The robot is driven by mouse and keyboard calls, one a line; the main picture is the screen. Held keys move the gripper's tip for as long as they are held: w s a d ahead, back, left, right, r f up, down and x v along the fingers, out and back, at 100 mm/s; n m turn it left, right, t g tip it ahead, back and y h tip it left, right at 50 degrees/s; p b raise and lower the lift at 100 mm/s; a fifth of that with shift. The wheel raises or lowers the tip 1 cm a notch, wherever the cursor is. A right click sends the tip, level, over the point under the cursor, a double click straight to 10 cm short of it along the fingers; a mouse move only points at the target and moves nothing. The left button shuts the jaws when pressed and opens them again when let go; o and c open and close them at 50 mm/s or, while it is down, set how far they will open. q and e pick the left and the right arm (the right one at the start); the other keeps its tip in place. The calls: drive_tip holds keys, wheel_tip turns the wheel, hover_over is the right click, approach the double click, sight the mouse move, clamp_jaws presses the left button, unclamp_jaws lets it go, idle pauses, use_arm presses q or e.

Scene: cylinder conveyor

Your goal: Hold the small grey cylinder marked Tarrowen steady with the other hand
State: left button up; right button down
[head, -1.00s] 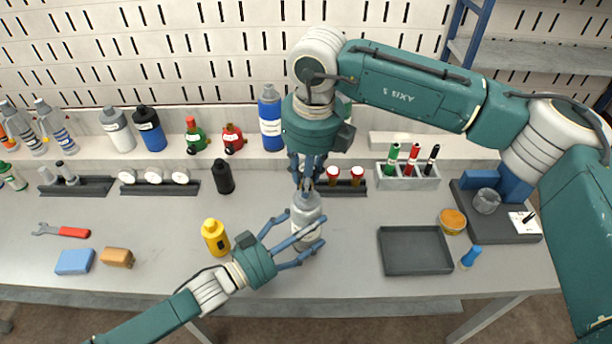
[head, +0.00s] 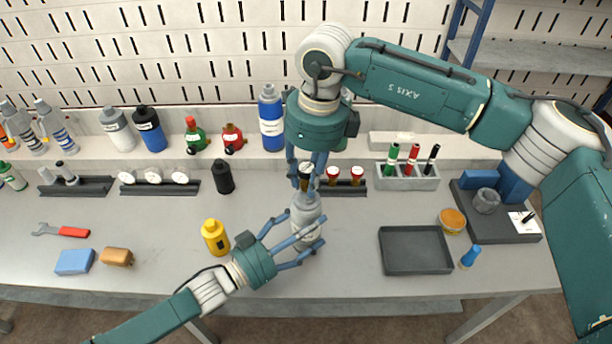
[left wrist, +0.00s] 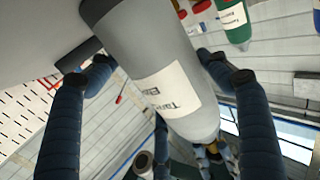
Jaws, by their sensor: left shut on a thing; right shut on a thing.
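The small grey cylinder (head: 306,228) stands nearly upright on the bench in the head view. My right gripper (head: 308,187) points down from above and is shut at the cylinder's top. Its fingertips partly hide the top, so the exact contact is hard to see.

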drive_tip(key=n, duration=0.4)
drive_tip(key=shift+w+d, duration=0.1)
drive_tip(key=shift+d, duration=0.05)
drive_tip(key=shift+n+g, duration=0.3)
drive_tip(key=shift+n, duration=0.7)
drive_tip(key=shift+n, duration=1)
drive_tip(key=n, duration=0.4)
drive_tip(key=shift+g, duration=0.3)
drive_tip(key=shift+w, duration=0.1)
drive_tip(key=n, duration=0.4)
drive_tip(key=shift+n+g, duration=0.3)
drive_tip(key=shift+n, duration=0.1)
drive_tip(key=c, duration=2.1)
unclamp_jaws()
clamp_jaws()
